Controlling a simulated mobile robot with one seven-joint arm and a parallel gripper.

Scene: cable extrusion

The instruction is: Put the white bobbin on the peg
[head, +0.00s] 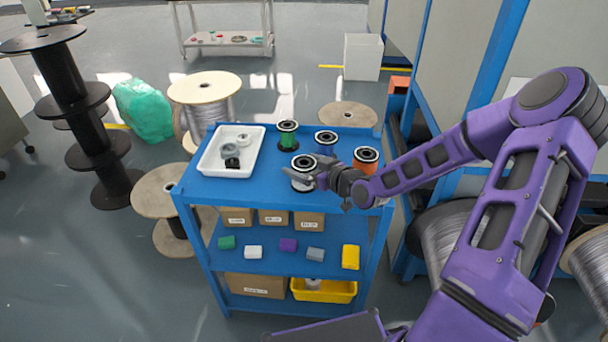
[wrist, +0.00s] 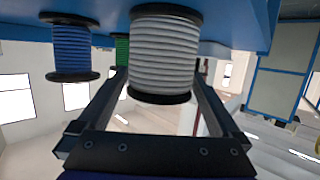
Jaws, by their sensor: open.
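The white bobbin (head: 301,184) stands on the blue cart top near its front edge, with a black upper flange. In the wrist view, which looks upside down, the white bobbin (wrist: 164,55) is upright against the blue surface, between my two fingers. My gripper (head: 305,175) is open around it, with a finger on each side; small gaps seem to show, and contact is hard to tell. I cannot make out the peg in either view.
Green (head: 288,137), blue (head: 326,143) and orange (head: 365,160) bobbins stand close behind and to the right. A white tray (head: 207,163) with small parts lies at left. Coloured blocks sit on the shelf (head: 270,263) below. Large cable reels (head: 204,88) stand around the cart.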

